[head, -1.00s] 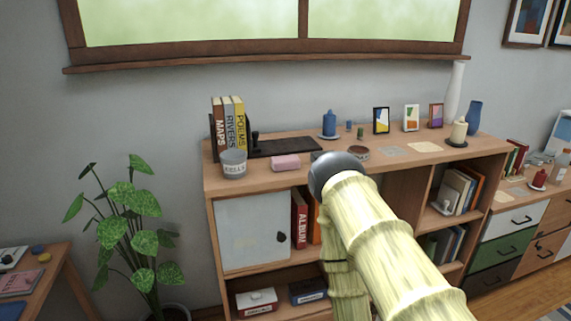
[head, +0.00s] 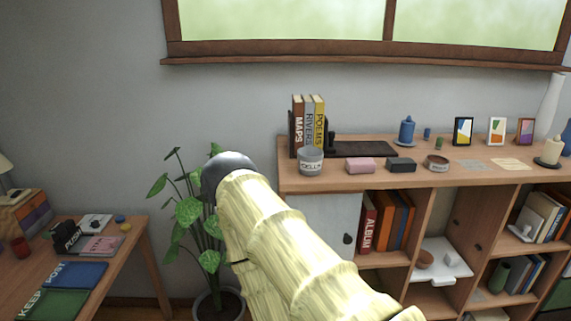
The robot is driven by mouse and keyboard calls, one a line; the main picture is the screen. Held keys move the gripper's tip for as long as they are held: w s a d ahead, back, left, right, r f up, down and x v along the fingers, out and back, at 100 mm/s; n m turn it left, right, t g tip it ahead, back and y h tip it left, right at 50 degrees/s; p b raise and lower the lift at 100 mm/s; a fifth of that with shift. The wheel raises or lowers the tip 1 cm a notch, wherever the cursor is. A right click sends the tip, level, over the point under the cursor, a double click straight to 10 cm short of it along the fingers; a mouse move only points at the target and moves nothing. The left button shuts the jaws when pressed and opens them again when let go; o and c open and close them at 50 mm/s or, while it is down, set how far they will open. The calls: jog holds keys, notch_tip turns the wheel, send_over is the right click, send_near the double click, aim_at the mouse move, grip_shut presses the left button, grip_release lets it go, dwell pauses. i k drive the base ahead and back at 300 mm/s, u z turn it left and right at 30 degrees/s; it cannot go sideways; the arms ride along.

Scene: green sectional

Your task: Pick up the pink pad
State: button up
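A flat pink pad-like item (head: 99,246) with dark markings lies on the wooden table at the left. A small pink block (head: 360,164) sits on the shelf top, between a grey labelled pot (head: 310,161) and a dark block (head: 400,165). I cannot tell for certain which of the two pink things is the pad. My pale yellow arm with a dark rounded joint rises in the middle of the view. My gripper is not in view, so its state does not show.
The left table (head: 128,262) also holds a blue book (head: 75,275), a green book (head: 52,304), a black item and a lamp. A potted plant (head: 188,213) stands between the table and the shelf unit. Upright books (head: 309,122) and a dark tray stand on the shelf.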

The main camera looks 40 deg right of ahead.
aim_at(353, 165)
jog(key=u, duration=1.65)
jog(key=k, duration=1.15)
jog(key=z, duration=2.15)
